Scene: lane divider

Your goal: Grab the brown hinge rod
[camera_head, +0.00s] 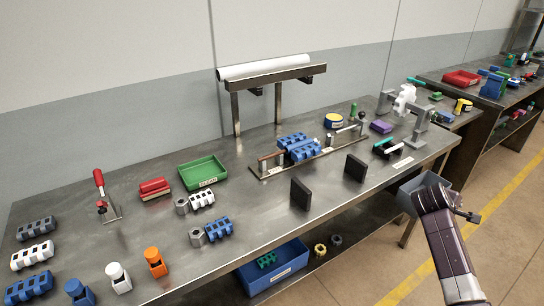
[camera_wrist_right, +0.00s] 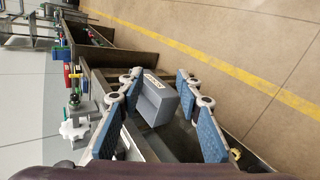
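A short brown rod (camera_head: 271,155) lies at the left end of a long metal fixture (camera_head: 318,153) on the workbench, left of the blue slotted blocks (camera_head: 297,145) in that fixture. I take it for the hinge rod; its detail is small. My right arm comes in at the lower right of the head view, far from the rod and off the bench's front edge. In the wrist view my right gripper (camera_wrist_right: 158,122) is open and empty, its blue-padded fingers wide apart. The rod is not visible there. My left gripper is not in view.
Two dark upright plates (camera_head: 301,194) stand in front of the fixture. A green tray (camera_head: 202,172) and red-handled clamp (camera_head: 101,190) are to the left. A roll stand (camera_head: 271,79) rises behind. A grey bin (camera_wrist_right: 155,103) is below my right gripper.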

